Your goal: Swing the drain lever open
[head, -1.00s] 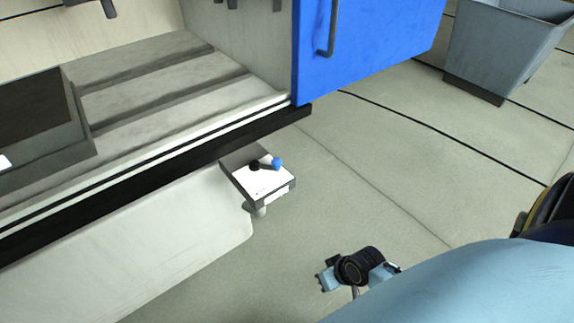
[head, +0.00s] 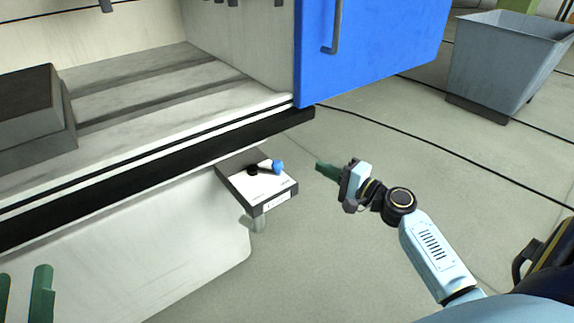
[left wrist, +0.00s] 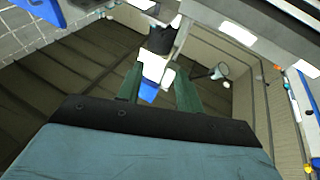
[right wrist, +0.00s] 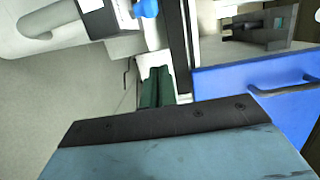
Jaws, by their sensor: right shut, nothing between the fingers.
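The drain lever (head: 265,168) is a short arm with a black pivot and a round blue knob at its right end. It lies across the white top plate of a small box (head: 256,188) below the machine's front edge. The blue knob also shows at the top of the right wrist view (right wrist: 147,8). My right gripper (head: 320,166) is shut and empty, to the right of the knob and apart from it. Its green fingers (right wrist: 155,75) lie together in the right wrist view. My left gripper (head: 22,290) is at the lower left, with its fingers (left wrist: 158,85) apart.
A blue door (head: 370,45) with a grey handle hangs open above and right of the box. A grey bin (head: 502,60) stands at the upper right. A dark block (head: 30,110) sits inside the machine.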

